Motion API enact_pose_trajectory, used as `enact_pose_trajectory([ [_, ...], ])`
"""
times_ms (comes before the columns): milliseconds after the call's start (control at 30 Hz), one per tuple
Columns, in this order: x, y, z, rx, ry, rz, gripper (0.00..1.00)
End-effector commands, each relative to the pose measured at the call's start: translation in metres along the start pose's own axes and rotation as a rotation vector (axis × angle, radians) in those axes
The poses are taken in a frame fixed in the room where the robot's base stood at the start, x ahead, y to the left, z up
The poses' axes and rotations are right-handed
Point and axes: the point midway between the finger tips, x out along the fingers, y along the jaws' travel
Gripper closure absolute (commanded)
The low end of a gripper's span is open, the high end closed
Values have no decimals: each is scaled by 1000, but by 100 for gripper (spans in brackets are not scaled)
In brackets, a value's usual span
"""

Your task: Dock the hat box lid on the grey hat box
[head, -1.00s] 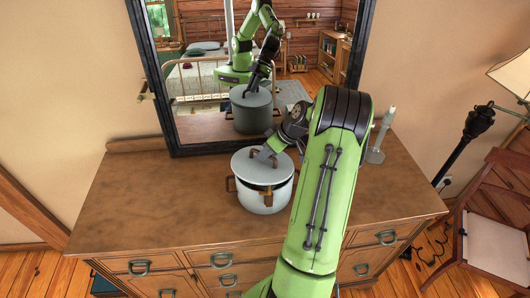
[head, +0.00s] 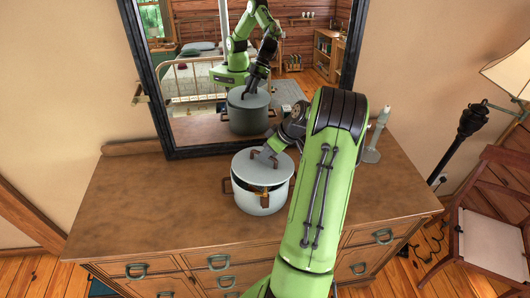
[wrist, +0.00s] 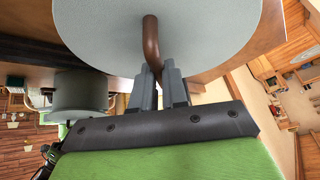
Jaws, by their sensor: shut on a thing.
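The hat box lid (head: 248,168) is a pale grey disc with a brown arched handle (wrist: 151,42). My gripper (wrist: 160,80) is shut on this handle; in the head view the gripper (head: 266,155) comes in from the right. The grey hat box (head: 262,203) stands on the dresser with brown side handles. The lid lies over its opening, at or just above the rim. A dark strip with a brown piece shows under the lid's front edge; I cannot tell whether the lid is fully seated. In the wrist view the lid hides the box.
The wooden dresser top (head: 145,205) is clear left of the box. A large dark-framed mirror (head: 160,100) stands behind and reflects box and arm. A lamp (head: 474,122) and chair (head: 490,235) are at right.

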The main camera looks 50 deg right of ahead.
Motion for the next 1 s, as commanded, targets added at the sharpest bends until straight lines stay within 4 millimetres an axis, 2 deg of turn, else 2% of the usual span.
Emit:
enact_pose_trajectory([
  [33, -2, 2, 4, 15, -11, 5, 100],
  [233, -8, 2, -1, 8, -6, 7, 100],
  [1000, -4, -2, -10, -4, 1, 8, 100],
])
